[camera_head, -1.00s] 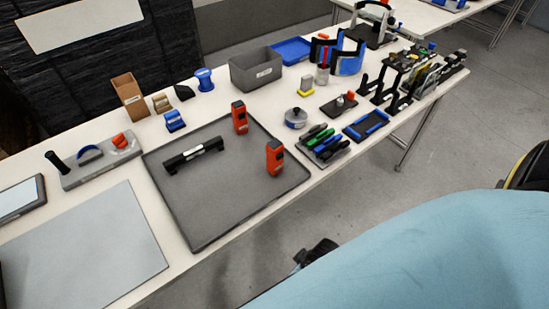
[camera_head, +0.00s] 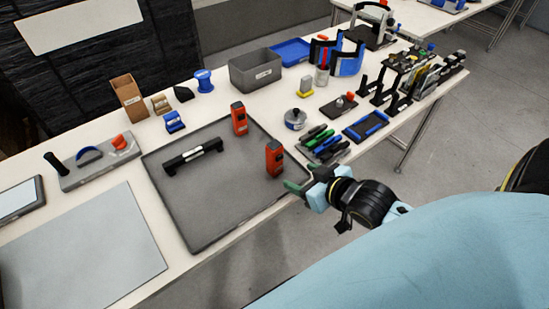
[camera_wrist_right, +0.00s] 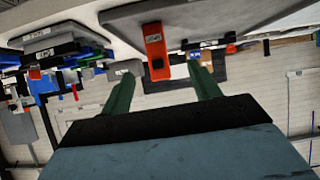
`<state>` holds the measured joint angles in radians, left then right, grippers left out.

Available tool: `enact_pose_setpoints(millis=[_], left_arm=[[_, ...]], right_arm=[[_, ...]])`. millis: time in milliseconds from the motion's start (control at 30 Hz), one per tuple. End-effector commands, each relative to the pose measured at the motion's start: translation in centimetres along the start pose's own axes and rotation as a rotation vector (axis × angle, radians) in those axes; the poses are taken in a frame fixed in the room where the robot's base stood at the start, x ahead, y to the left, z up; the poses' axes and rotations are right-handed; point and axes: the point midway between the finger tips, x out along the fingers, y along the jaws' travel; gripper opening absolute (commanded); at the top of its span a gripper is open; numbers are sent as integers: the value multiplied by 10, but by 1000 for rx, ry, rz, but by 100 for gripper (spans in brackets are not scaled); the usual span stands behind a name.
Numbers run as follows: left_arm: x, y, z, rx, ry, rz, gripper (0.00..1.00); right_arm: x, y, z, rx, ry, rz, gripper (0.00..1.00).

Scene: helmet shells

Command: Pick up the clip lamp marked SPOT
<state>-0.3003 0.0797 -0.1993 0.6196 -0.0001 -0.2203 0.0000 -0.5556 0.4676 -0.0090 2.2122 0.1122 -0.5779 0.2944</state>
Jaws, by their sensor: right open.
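Two upright orange lamp-like devices with black parts stand on the grey tray (camera_head: 215,215). One orange device (camera_head: 239,118) is near the tray's back edge, and the other orange device (camera_head: 274,158) is near its right edge. A black bar with a white label (camera_head: 193,156) lies on the tray. I cannot read SPOT on any of them. My right gripper (camera_head: 306,179), with green fingers, is open and empty by the tray's right corner, apart from the nearer orange device. In the right wrist view an orange device (camera_wrist_right: 155,50) shows ahead, between the open fingers (camera_wrist_right: 160,72). My left gripper is not in view.
A rack of several coloured pens (camera_head: 322,142) lies just beyond my right gripper, with a round metal pot (camera_head: 295,118) beside it. A grey bin (camera_head: 256,70) stands at the back. The tray's front part is clear.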

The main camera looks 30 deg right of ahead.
Motion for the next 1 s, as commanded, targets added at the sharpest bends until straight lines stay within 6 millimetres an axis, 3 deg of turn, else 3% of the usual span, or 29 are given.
enact_pose_setpoints(millis=[267, 633, 1000], left_arm=[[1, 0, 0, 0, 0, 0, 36], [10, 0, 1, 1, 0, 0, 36], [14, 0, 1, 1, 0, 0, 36]], right_arm=[[10, 15, -23, 8, 135, -34, 62], [70, 13, -31, 9, 137, -34, 62], [98, 11, -36, 8, 135, -34, 62]])
